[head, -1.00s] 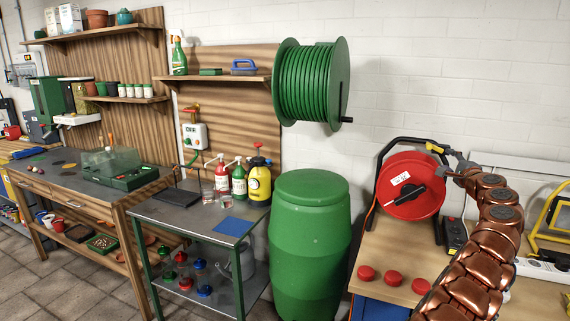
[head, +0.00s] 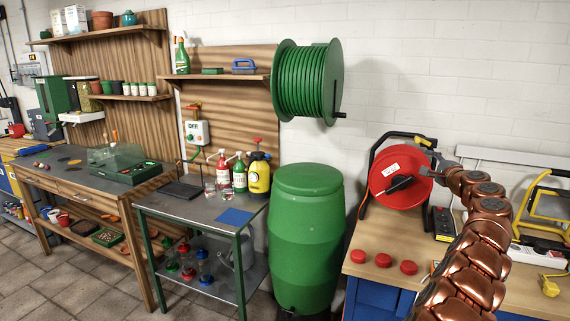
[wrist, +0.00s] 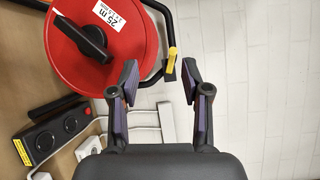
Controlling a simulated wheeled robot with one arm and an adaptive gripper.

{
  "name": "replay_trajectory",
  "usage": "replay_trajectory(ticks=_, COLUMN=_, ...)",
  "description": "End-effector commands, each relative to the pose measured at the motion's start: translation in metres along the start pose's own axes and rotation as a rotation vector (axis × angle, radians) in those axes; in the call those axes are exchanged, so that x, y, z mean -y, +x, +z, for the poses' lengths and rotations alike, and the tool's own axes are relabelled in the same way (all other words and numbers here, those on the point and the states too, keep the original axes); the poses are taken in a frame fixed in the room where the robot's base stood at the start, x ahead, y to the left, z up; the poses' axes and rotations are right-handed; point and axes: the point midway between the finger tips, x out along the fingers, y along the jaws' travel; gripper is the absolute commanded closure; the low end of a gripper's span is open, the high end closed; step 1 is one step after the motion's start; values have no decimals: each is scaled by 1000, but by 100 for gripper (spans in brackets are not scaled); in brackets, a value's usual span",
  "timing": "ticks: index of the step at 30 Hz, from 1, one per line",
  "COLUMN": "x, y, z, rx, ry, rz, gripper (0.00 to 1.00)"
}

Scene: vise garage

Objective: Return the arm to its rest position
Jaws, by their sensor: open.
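My copper-coloured arm rises from the bottom right of the head view. My gripper (head: 430,157) is at its far end, beside the upper right of the red cable reel (head: 397,178). In the wrist view my gripper (wrist: 159,82) has its two dark fingers spread apart with nothing between them. The red reel (wrist: 130,45), with its "25 m" label, lies left of the fingers there. The reel's black frame with a yellow clip (wrist: 171,62) shows beyond the fingertips. In the head view the fingers are small and partly hidden against the reel's frame.
The wooden bench (head: 450,285) bears several red round caps (head: 383,260), a black socket block (head: 441,222) and a yellow-framed item (head: 540,215). A green barrel (head: 305,240) stands to its left. A green hose reel (head: 308,82) hangs above. The white wall (head: 450,70) above the bench is clear.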

Motion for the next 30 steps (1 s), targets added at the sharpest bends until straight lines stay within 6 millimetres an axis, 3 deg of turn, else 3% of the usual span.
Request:
replay_trajectory(ticks=5, x=-3, y=7, z=34, rx=76, ry=18, rz=39, gripper=53)
replay_trajectory(ticks=8, x=-6, y=10, z=67, rx=143, ry=21, rz=76, gripper=53)
replay_trajectory(ticks=16, x=-11, y=-2, z=184, rx=373, ry=-23, rz=193, gripper=53)
replay_trajectory(ticks=23, x=-17, y=-40, z=282, rx=563, ry=-118, rz=296, gripper=53)
replay_trajectory(ticks=30, x=-32, y=-107, z=370, rx=749, ry=-263, rz=412, gripper=53)
